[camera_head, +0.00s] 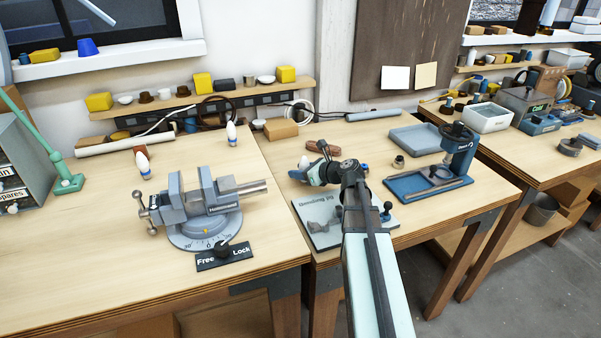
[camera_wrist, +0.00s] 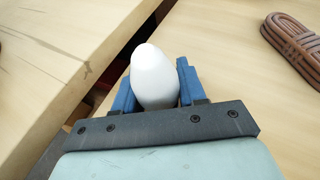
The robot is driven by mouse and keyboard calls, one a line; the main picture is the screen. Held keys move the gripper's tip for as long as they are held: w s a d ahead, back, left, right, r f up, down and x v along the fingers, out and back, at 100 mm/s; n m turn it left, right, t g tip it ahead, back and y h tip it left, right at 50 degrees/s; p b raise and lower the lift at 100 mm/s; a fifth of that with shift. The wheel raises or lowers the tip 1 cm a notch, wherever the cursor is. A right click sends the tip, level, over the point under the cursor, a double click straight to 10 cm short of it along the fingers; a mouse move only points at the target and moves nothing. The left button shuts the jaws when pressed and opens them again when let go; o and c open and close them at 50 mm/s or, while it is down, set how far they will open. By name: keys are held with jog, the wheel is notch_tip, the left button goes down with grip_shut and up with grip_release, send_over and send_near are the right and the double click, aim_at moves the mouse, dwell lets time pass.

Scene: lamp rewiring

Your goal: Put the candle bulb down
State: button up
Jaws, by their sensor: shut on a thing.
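My gripper (camera_head: 299,172) is shut on a white candle bulb (camera_wrist: 155,72), which sits between the two blue fingers in the wrist view. The bulb's rounded white end shows; its base is hidden behind the gripper body. In the head view the gripper is over the left part of the middle bench, and a little of the white bulb (camera_head: 304,161) shows there. I cannot tell whether the bulb touches the bench top.
A brown cable coil (camera_head: 321,146) lies just behind my gripper, also in the wrist view (camera_wrist: 296,45). A bending jig plate (camera_head: 325,222) is in front. A vise (camera_head: 206,200) stands left, a blue press (camera_head: 455,150) right. A gap separates the benches (camera_wrist: 98,92).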

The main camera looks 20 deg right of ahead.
jog(key=shift+f, duration=0.2)
jog(key=shift+f, duration=0.1)
jog(key=o, duration=1.1)
jog(key=shift+s+d+r, duration=0.1)
jog(key=shift+s+r, duration=0.1)
jog(key=v, duration=1.1)
jog(key=shift+s+d+r, duration=0.15)
jog(key=shift+s, duration=0.05)
